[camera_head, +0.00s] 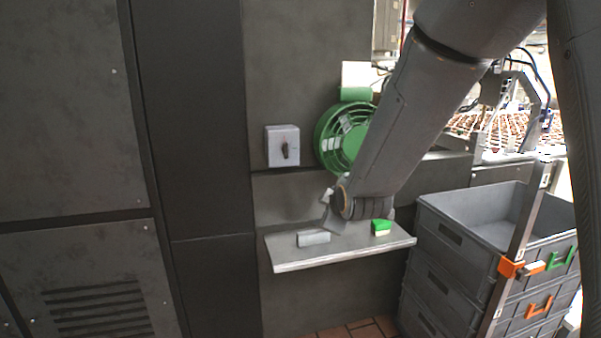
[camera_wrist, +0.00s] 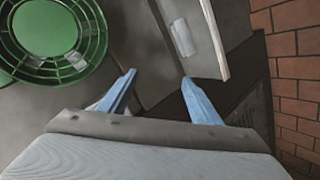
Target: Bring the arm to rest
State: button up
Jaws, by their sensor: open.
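My gripper (camera_wrist: 157,78) is open in the wrist view. Its two blue fingers stand apart with nothing between them. In the head view my arm reaches down from the upper right. Its wrist is near the back of a small grey shelf (camera_head: 340,250), and the fingers are mostly hidden there. A light grey block (camera_head: 313,238) lies on the shelf's left part. It also shows in the wrist view (camera_wrist: 182,38), beyond the right finger and apart from it. A green and white piece (camera_head: 381,227) sits on the shelf's right part.
A round green slotted holder (camera_head: 331,138) is on the wall behind my arm, with a white and green piece (camera_head: 356,80) above it. A grey switch box (camera_head: 282,146) is left of it. Stacked grey crates (camera_head: 455,235) stand right of the shelf. Brick-red tiles (camera_wrist: 297,60) cover the floor.

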jog(key=s+d+f+m+g, duration=0.3)
jog(key=s+d+m+g, duration=0.1)
jog(key=s, duration=0.6)
jog(key=s+d+f+m+g+h, duration=0.1)
jog(key=s+d+f+m+g, duration=0.2)
jog(key=s, duration=0.7)
jog(key=s+d+f+m+g+h, duration=0.1)
jog(key=s+d+f+m+g, duration=0.2)
jog(key=s+m, duration=0.4)
jog(key=s+d+g, duration=0.1)
jog(key=s+d, duration=0.1)
jog(key=s, duration=0.2)
jog(key=shift+d+f+g, duration=0.2)
jog(key=shift+d+g, duration=0.1)
jog(key=shift+d, duration=0.1)
